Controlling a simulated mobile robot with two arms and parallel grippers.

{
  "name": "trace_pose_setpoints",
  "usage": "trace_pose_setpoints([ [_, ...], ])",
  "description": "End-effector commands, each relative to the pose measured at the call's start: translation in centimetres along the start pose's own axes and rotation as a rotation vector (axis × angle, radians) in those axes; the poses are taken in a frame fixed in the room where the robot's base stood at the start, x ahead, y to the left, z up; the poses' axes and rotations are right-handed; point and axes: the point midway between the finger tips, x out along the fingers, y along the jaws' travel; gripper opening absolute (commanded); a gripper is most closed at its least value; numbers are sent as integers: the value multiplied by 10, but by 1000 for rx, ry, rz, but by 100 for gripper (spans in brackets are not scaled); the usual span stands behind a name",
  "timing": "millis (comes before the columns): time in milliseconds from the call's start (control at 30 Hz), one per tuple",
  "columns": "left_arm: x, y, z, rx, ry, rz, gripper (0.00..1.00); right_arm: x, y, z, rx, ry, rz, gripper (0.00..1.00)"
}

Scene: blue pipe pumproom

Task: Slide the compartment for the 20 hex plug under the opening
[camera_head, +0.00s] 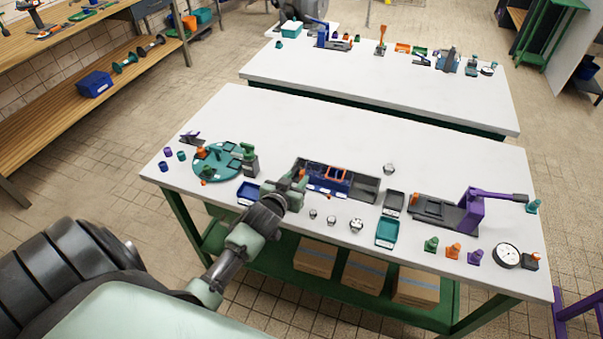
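A blue compartment box (334,187) with an orange-edged part (338,172) on top sits in a long dark grey tray or rail (366,189) in the middle of the near table. The bare part of the rail shows to the right of the box. No size marking is readable, and I cannot make out the opening. Small silver plugs (331,219) stand in front of the rail, and another silver piece (389,169) lies behind it. My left gripper (297,187) is at the left end of the box, hiding part of it; touching or apart is unclear. My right gripper is not in view.
A teal round plate (213,163) stands left of the rail. A purple-handled press (470,211), a teal tray (387,231), a dial gauge (507,255) and small coloured pieces stand to the right. The table's back strip (300,120) is clear.

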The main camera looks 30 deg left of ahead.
Motion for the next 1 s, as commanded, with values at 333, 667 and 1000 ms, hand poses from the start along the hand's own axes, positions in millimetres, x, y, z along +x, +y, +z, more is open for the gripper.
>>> trace_pose_setpoints([
  [333, 36, 1, 0, 0, -1, 1, 35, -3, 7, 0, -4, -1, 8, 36],
  [667, 37, 1, 1, 1, -2, 1, 23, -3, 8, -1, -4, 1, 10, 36],
  [1000, 37, 1, 1, 1, -2, 1, 0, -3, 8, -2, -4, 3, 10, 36],
])
